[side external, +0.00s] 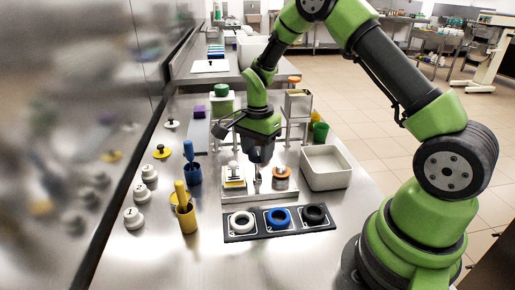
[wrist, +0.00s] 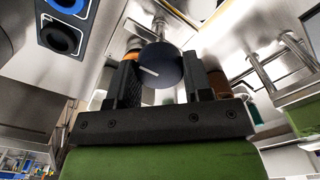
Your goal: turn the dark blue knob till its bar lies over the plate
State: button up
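The dark blue knob (wrist: 161,66) is a round disc with a white line across its face, seen in the wrist view. My gripper (wrist: 162,72) has one finger on each side of it, with no clear gap at either edge. In the side view my gripper (side external: 259,158) points down over a silver post (side external: 257,182), and the knob is mostly hidden there. The post stands on a low steel base (side external: 260,197), between a white and yellow block (side external: 233,176) and an orange-topped jar (side external: 281,178). I cannot make out the knob's bar or which surface is the plate.
A dark panel with white, blue and black rings (side external: 279,219) lies in front. A white bin (side external: 326,168) stands right. Blue (side external: 193,173) and yellow (side external: 186,215) cups with tools, and several white knobs (side external: 134,218), stand left.

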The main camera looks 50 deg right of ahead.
jog(key=shift+c, duration=0.7)
jog(key=shift+n, duration=0.3)
jog(key=n, duration=0.3)
jog(key=shift+n, duration=0.3)
jog(key=n, duration=0.4)
jog(key=shift+n, duration=0.3)
jog(key=n, duration=0.4)
jog(key=shift+n, duration=2.5)
